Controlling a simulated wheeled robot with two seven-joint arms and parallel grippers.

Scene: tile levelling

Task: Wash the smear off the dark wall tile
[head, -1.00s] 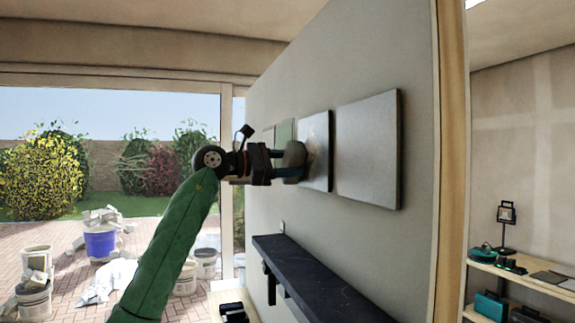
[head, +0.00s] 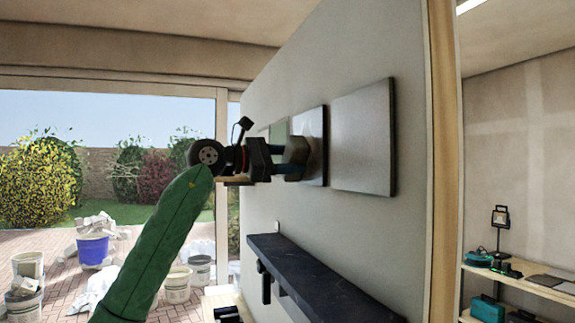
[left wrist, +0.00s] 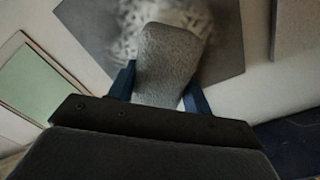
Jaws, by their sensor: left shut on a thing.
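The dark wall tile (head: 318,145) hangs on the grey wall, and its surface also shows in the left wrist view (left wrist: 95,25). A whitish, blotchy smear (left wrist: 208,28) is on it, partly hidden behind a grey sponge-like pad (left wrist: 168,65). My left gripper (head: 289,160) is shut on this pad, with a blue finger on each side of it. The pad (head: 298,151) is at the tile's face; whether it touches I cannot tell. My right gripper is not in view.
A larger grey tile (head: 364,140) is to the right, and a pale green tile (head: 279,132) to the left. A dark shelf (head: 305,275) juts from the wall below. Buckets (head: 92,249) and rubble stand outside at left.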

